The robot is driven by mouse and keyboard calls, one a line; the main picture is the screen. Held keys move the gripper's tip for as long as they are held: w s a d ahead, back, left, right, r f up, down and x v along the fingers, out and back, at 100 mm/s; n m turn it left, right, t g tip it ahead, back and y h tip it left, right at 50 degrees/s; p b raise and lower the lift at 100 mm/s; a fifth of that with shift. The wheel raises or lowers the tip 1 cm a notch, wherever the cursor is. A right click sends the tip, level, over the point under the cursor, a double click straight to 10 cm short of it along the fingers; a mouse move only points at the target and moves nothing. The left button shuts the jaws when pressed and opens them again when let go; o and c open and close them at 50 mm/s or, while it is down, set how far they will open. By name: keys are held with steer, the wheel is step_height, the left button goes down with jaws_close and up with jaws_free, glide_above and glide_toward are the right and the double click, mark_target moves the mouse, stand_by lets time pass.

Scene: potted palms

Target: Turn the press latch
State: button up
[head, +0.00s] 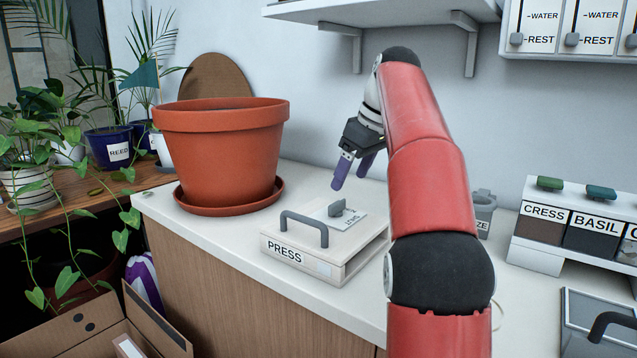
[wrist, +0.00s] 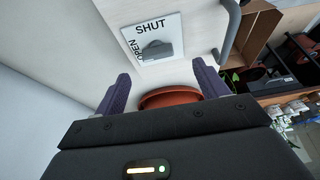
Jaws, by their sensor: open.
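The press (head: 318,277) is a pale box with a PRESS label and a grey bar handle on its front, standing on the white counter. Its grey latch (head: 339,209) sits on a white plate (head: 347,222) on top. In the wrist view the latch (wrist: 158,50) lies on the plate (wrist: 140,30), which reads SHUT at the top and OPEN at the left. I cannot tell which word the latch points to. My gripper (head: 350,180) has purple fingers, open and empty, above the press and apart from the latch. In the wrist view the latch shows ahead of the fingers (wrist: 160,74).
A large terracotta pot (head: 221,152) on a saucer (head: 228,205) stands left of the press. A small grey container (head: 482,208) stands at the right. Labelled CRESS and BASIL boxes (head: 568,235) stand farther right. A shelf (head: 390,10) hangs above. Plants and a cardboard box are at left.

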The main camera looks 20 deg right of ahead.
mark_target(338, 202)
steer(key=shift+w+x, duration=0.2)
steer(key=shift+x, duration=1.75)
steer(key=shift+w+x, duration=0.15)
steer(key=shift+x, duration=1.75)
steer(key=shift+d+r, duration=0.1)
steer(key=c, duration=1)
